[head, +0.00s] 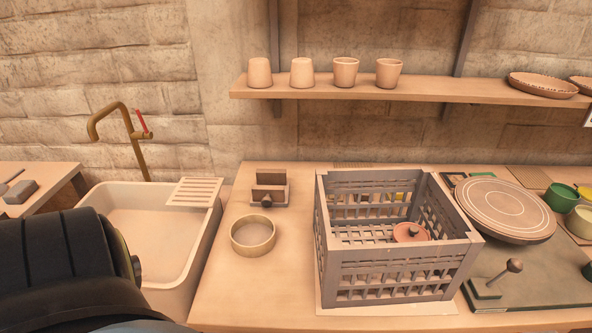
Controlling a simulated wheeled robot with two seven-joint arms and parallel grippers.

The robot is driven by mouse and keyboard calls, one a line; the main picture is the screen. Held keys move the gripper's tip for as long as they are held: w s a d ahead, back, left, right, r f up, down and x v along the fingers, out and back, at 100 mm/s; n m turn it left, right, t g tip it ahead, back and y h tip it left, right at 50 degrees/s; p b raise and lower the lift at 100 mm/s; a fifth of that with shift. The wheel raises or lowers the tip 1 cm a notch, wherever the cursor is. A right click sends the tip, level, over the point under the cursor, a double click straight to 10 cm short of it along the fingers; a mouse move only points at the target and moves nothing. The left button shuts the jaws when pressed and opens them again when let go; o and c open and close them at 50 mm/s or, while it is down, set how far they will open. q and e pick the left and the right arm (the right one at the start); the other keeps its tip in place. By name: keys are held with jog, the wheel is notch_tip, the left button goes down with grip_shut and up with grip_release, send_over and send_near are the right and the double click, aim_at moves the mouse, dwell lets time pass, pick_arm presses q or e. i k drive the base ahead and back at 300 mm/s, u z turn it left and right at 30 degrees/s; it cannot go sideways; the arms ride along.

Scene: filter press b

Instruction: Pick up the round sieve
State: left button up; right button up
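The round sieve (253,249) lies on the wooden worktop, between the sink and the grey crate. It looks like a shallow ring with a brass-coloured rim and a flat inside. Nothing is touching it. Part of my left arm fills the lower left corner of the head view, over the sink's near side. Neither of my grippers shows in this view.
A grey slatted crate (400,279) with a pinkish lidded item (411,232) inside stands right of the sieve. A small wooden holder (270,186) stands behind it. The sink (205,255) is to its left. The worktop (255,300) in front is clear.

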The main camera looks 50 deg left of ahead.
aim_at(252, 236)
jog(key=i, duration=0.2)
jog(key=u, duration=1.25)
